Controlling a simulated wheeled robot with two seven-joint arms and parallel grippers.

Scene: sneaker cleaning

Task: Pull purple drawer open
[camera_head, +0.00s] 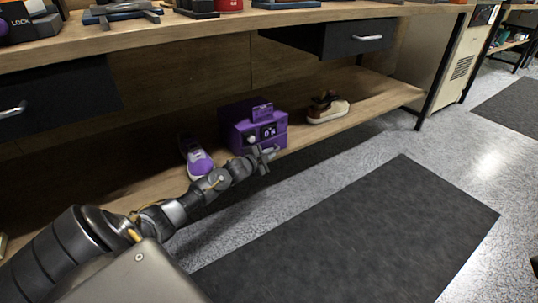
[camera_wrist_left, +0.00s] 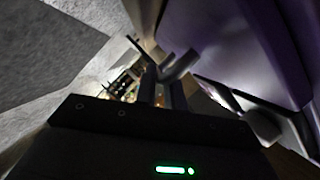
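The purple box (camera_head: 243,116) stands on the low wooden shelf, with dark details on its front and a drawer (camera_head: 270,142) low on that face. My left gripper (camera_head: 264,157) is at the front of this drawer, by its handle, and partly covers the box's lower front. In the left wrist view the purple surface (camera_wrist_left: 230,40) fills the upper right. The gripper's fingers (camera_wrist_left: 164,88) reach a pale bar close to that surface. I cannot tell whether they close on it. My right gripper is not in view.
A white and purple sneaker (camera_head: 198,160) is left of the box, close to my left arm. A brown and white sneaker (camera_head: 328,108) is to its right. The workbench top (camera_head: 215,28) overhangs the shelf. The dark floor mat (camera_head: 345,235) in front is clear.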

